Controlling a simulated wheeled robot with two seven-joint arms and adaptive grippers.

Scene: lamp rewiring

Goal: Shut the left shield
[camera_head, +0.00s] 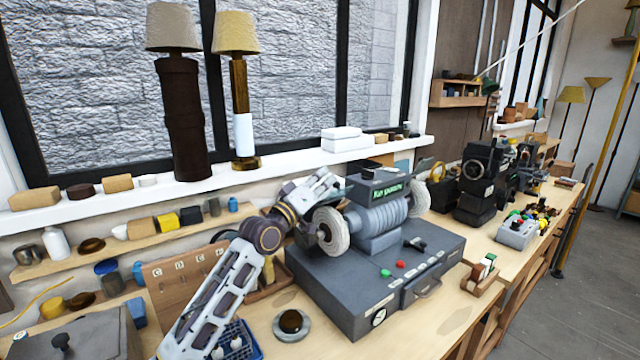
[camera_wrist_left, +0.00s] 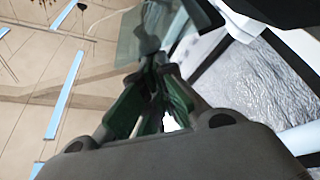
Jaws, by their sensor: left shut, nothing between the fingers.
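The grey bench grinder (camera_head: 380,215) stands on a grey base (camera_head: 350,285) on the workbench. Its left wheel (camera_head: 331,232) is bare at the front. The left shield is not clear in the head view, where my left gripper (camera_head: 334,181) covers the space above that wheel. In the left wrist view a greenish see-through pane (camera_wrist_left: 133,40), seemingly the left shield, stands just beyond the fingertips. My left gripper (camera_wrist_left: 153,62) is shut and empty, its tips close to or touching the pane; I cannot tell which. My right gripper is not in view.
The right wheel (camera_head: 418,196) is on the grinder's far side. Two lamps stand on the window sill: a dark one (camera_head: 184,120) and a brass one (camera_head: 239,110). A round dish (camera_head: 291,325) and a blue tray (camera_head: 240,347) lie in front. A small wooden rack (camera_head: 483,278) stands right of the base.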

